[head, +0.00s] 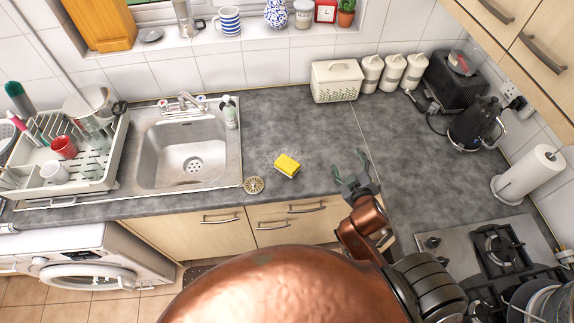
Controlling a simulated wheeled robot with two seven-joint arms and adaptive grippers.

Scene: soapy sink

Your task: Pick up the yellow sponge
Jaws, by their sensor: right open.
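The yellow sponge (287,166) lies flat on the grey countertop, to the right of the sink and a little back from the front edge. My right gripper (353,168) is over the counter to the right of the sponge, apart from it. It is open and empty, with its fingers pointing toward the back of the counter. My left gripper is not in view.
A round brush or strainer (254,185) lies left of the sponge, near the counter's front edge. The metal sink (190,150), with a soap bottle (230,112) at its back right corner, is farther left. A bread bin (337,82) stands against the wall. Counter behind the sponge is clear.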

